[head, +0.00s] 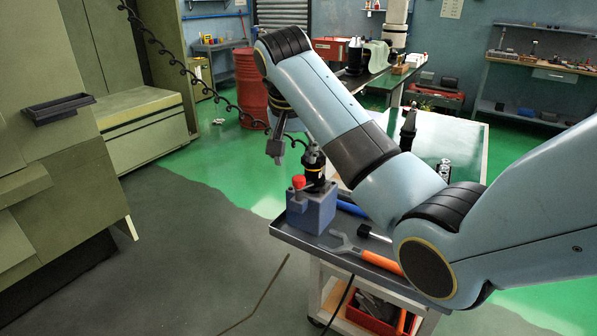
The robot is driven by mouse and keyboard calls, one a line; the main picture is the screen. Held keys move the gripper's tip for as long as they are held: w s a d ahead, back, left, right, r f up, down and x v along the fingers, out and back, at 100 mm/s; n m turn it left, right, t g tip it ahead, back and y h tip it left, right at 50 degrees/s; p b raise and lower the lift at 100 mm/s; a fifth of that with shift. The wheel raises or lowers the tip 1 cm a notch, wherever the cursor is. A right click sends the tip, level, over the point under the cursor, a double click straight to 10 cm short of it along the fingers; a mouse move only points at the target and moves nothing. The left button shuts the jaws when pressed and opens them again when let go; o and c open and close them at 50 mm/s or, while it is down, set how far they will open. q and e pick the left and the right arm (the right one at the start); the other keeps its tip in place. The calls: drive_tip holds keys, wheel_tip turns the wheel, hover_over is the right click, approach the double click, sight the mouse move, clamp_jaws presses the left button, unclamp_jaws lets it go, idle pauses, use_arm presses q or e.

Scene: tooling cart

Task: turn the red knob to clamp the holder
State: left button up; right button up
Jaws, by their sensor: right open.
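The red knob (298,182) sticks up at the front left of a blue-grey clamping block (322,212). The block stands at the left corner of the cart. A black holder (314,168) with a metallic tip stands upright in the block, just behind and right of the knob. My right gripper (275,157) hangs down from my right arm, up and to the left of the knob in the picture. It is open, empty and apart from the knob. My left gripper is not in view.
The grey cart top (318,239) carries an orange-handled wrench (370,258) and a black-and-white tool (373,233) right of the block. My right arm hides part of the cart. Other tool holders (409,128) stand farther back.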

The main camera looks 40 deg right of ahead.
sight(299, 178)
drive_tip(key=x, duration=0.8)
drive_tip(key=shift+f, duration=0.35)
drive_tip(key=shift+c, duration=0.2)
clamp_jaws()
drive_tip(key=n+p, duration=0.1)
drive_tip(key=p, duration=0.1)
drive_tip(key=n+y+p, duration=0.1)
drive_tip(key=n+p, duration=0.1)
drive_tip(key=p, duration=0.1)
drive_tip(key=shift+d+r+t, duration=0.15)
drive_tip(key=shift+r+t, duration=0.15)
drive_tip(key=shift+f+n+y+p, duration=0.25)
drive_tip(key=shift+n+p, duration=0.2)
drive_tip(key=shift+n, duration=0.25)
drive_tip(key=shift+o, duration=0.2)
unclamp_jaws()
